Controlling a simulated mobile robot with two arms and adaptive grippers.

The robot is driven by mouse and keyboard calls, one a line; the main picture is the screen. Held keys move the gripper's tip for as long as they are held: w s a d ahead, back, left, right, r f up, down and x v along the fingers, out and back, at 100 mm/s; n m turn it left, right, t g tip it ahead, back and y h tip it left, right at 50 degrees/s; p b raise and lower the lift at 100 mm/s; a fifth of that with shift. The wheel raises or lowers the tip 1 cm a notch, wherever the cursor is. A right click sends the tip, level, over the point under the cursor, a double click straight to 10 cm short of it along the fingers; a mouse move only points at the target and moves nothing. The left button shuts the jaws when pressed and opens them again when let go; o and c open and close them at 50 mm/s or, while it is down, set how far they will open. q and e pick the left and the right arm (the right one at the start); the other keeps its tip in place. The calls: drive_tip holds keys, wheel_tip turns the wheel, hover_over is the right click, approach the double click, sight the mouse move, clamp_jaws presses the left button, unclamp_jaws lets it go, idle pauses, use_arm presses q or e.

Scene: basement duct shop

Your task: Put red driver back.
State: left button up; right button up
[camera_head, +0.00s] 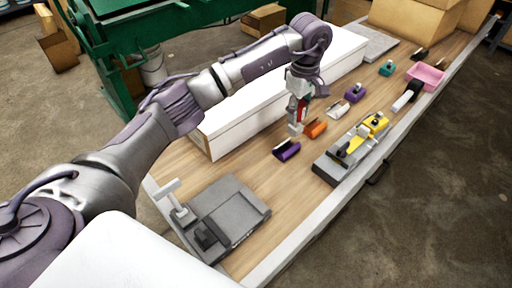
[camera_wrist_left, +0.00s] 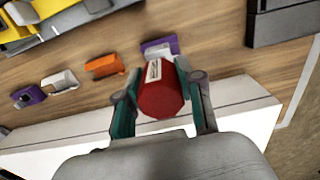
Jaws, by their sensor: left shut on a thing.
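My left gripper (camera_head: 298,118) is shut on the red driver (camera_head: 303,108) above the wooden bench. In the left wrist view the red driver (camera_wrist_left: 162,96), with a white label on its side, sits between the two fingers (camera_wrist_left: 160,84). Its lower end is hidden by its own handle. Below and near it are small open holders: a purple one (camera_head: 287,151), an orange one (camera_head: 316,129) and a white one (camera_head: 337,110). The purple holder (camera_wrist_left: 158,47) also shows just beyond the driver in the wrist view. My right gripper is not in view.
A long white box (camera_head: 240,132) lies along the back of the bench. A grey tray with yellow parts (camera_head: 328,164) lies at the front edge. Another purple holder (camera_head: 355,94), a teal one (camera_head: 387,69) and a pink bin (camera_head: 428,75) stand farther off. A grey device (camera_head: 232,208) is nearer.

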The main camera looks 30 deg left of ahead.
use_arm(q)
drive_tip(key=shift+s+a+f+p, duration=0.2)
drive_tip(key=shift+a+f+p, duration=0.2)
drive_tip(key=shift+a+f, duration=0.35)
drive_tip(key=s+a+f+p, duration=0.1)
drive_tip(key=s+a+f, duration=0.1)
drive_tip(key=f, duration=0.1)
drive_tip(key=s+a+f+p, duration=0.2)
drive_tip(key=s+f, duration=0.1)
drive_tip(key=s+a+f+p, duration=0.2)
drive_tip(key=s+f, duration=0.1)
drive_tip(key=shift+a, duration=0.2)
drive_tip(key=shift+f, duration=0.25)
drive_tip(key=o, duration=1.2)
drive_tip(key=shift+c, duration=0.2)
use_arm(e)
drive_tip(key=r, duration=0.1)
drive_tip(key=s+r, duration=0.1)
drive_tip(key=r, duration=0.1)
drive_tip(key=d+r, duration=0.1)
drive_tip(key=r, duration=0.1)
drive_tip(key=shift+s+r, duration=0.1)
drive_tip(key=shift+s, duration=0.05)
